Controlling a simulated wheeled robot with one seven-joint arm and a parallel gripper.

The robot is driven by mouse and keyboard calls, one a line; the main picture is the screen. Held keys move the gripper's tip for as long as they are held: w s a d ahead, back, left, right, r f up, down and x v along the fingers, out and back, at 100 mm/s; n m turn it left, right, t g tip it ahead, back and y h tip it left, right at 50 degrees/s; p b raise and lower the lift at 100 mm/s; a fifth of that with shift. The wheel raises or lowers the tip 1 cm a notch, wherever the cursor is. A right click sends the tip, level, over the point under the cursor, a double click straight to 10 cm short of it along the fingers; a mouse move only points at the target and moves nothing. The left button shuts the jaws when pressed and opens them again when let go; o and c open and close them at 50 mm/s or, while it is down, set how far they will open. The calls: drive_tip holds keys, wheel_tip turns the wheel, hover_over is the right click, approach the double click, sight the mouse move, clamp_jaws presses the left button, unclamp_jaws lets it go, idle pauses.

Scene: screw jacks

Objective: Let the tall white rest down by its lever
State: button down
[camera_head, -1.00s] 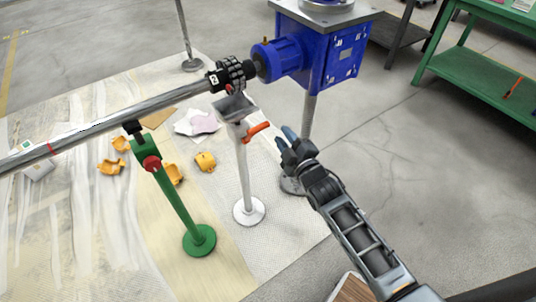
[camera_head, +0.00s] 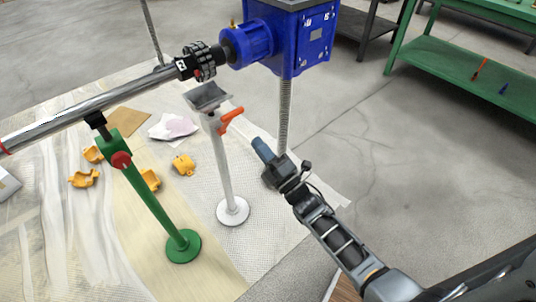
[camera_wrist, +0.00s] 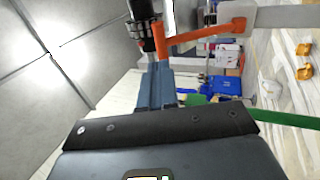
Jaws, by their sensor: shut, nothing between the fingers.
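The tall white rest (camera_head: 222,170) stands upright on a round white foot, with a grey V-shaped head (camera_head: 208,96) just below the shaft's black coupling. A gap shows between the head and the coupling. Its orange lever (camera_head: 231,119) sticks out to the right near the top and slants up. In the wrist view the lever (camera_wrist: 195,40) crosses above my fingertips. My gripper (camera_head: 263,150) is shut and empty, right of the post and below the lever's tip. Its blue-grey fingers (camera_wrist: 155,88) point toward the lever in the wrist view; I cannot tell whether they touch.
A green stand (camera_head: 155,200) with a red knob is left of the white rest, under the long steel shaft (camera_head: 90,103). A blue gearbox (camera_head: 300,40) on a threaded post is behind. Yellow pieces (camera_head: 183,165) lie on the floor sheet. A green bench (camera_head: 460,70) is far right.

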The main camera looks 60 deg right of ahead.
sight(237, 114)
drive_tip(key=p+x, duration=0.1)
drive_tip(key=x, duration=0.7)
drive_tip(key=shift+d, duration=0.1)
drive_tip(key=shift+w+d+r+b, duration=0.2)
drive_tip(key=shift+w+r+b, duration=0.55)
drive_tip(key=shift+w+b, duration=0.1)
drive_tip(key=shift+w+d+r, duration=0.1)
drive_tip(key=shift+w+r, duration=0.2)
drive_tip(key=shift+r, duration=0.2)
